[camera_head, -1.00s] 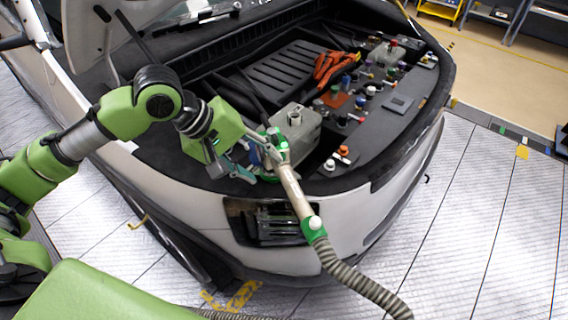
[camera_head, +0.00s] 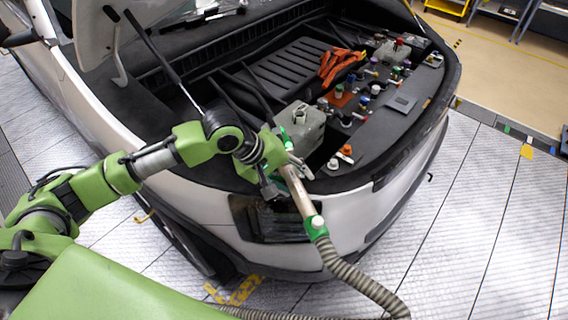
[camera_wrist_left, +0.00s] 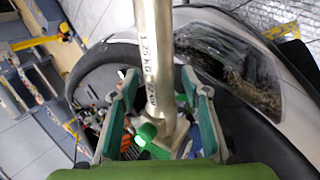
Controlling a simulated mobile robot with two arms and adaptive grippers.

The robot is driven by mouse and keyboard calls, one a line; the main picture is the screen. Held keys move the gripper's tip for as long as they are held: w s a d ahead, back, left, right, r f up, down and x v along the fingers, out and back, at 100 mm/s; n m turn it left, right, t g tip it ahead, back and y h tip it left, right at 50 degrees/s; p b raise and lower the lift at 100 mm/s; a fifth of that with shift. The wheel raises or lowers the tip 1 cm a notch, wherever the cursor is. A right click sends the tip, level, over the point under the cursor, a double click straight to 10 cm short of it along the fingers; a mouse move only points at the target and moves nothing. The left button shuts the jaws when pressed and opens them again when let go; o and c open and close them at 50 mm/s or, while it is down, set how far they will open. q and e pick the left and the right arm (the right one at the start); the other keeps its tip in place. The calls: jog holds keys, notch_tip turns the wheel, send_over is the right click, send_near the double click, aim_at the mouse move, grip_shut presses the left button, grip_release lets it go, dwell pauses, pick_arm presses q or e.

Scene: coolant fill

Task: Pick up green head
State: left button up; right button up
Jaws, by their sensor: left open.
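The green head (camera_head: 287,137) is at the upper end of a beige metal tube (camera_head: 298,190), beside the grey tank (camera_head: 305,122) at the car's front edge. My arm partly hides it. In the left wrist view green parts (camera_wrist_left: 148,131) show at the tube's lower end. My left gripper (camera_wrist_left: 160,82) is open, with one finger on each side of the tube (camera_wrist_left: 152,40); I cannot tell whether they touch it. In the head view the left gripper (camera_head: 293,166) overlaps the upper tube. My right gripper is not in view.
A ribbed grey hose (camera_head: 352,276) runs from the tube's lower green collar (camera_head: 316,225) down to the floor. Orange cables (camera_head: 338,66) and several coloured caps fill the open bay. The raised hood (camera_head: 115,25) is at upper left. Free floor (camera_head: 480,220) lies right.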

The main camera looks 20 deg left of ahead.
pick_arm(q)
grip_shut()
jog(key=shift+w+r, duration=0.1)
jog(key=shift+r, duration=0.1)
jog(key=shift+r, duration=0.1)
